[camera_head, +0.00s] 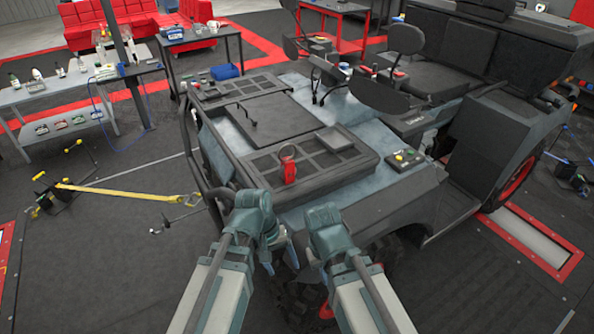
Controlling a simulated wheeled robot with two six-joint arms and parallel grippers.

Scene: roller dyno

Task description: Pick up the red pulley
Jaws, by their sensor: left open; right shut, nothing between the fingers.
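The red pulley (289,168) lies on the dark hood of the vehicle (262,118), near the hood's front edge. It has a ring-shaped top and a solid red lower part. My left gripper (278,256) is open, below and in front of the pulley, and apart from it. My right gripper (312,258) is shut and empty, lower and to the right of the pulley. The fingers of both are small and partly hidden by my own wrists.
A yellow strap (125,192) runs over the floor at the left. A box with coloured buttons (406,158) sits on the vehicle's right fender. Mirrors (378,96) stand up behind the hood. Workbenches (60,95) stand at the back left. The hood around the pulley is mostly clear.

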